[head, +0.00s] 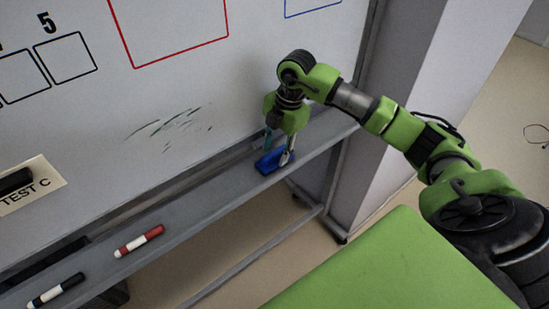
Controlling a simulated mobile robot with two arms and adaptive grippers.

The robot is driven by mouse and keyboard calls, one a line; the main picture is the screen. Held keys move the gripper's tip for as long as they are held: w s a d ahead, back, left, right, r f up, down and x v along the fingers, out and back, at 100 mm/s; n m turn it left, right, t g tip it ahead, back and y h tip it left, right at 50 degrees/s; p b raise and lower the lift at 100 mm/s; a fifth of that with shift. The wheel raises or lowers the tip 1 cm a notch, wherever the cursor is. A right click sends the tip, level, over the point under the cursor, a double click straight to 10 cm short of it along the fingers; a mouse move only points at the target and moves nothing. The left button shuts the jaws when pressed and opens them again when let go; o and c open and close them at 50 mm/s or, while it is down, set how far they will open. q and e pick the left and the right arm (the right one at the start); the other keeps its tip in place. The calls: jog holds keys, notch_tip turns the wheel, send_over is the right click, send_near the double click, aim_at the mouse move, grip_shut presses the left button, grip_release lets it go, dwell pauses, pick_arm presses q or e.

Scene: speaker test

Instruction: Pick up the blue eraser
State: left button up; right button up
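The blue eraser (268,162) lies on the grey tray (210,194) along the bottom of the whiteboard (200,90), near the tray's right part. My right gripper (280,150) points down right over the eraser, with its fingertips at or just above it. One light finger comes down at the eraser's right side and a darker one shows at the back left. The fingers look apart, but I cannot tell whether they touch the eraser. My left gripper is not in view.
A red marker (139,241) and a black marker (56,290) lie on the tray further left. A "TEST C" label with a black object (15,181) is on the board at left. A grey pillar (430,90) stands behind my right arm.

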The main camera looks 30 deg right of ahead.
jog(key=shift+f, duration=0.25)
dwell(0.4)
grip_shut()
